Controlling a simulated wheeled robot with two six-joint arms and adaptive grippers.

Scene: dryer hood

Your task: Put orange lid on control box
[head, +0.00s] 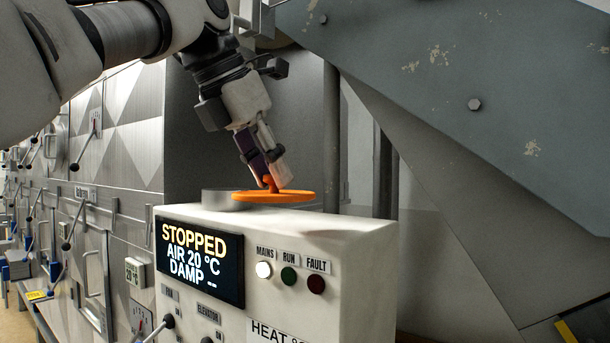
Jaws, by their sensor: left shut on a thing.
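The orange lid (290,197) is a flat disc with a small knob on top. My left gripper (270,182) comes down from the upper left and is shut on the lid's knob. The lid is roughly level, at the top of the cream control box (350,250). A short grey round collar (222,199) stands on the box top, just left of the lid and partly behind it. The lid lies to the right of the collar's middle, and I cannot tell whether it touches the collar or the box. My right gripper is not in view.
The box front has a lit display (200,256) reading STOPPED, AIR 20 °C, DAMP, with lamps and switches. A big grey sloping hood panel (450,100) fills the right side. Metal cabinets with levers (115,130) line the left. Dark vertical posts (383,175) stand behind the box.

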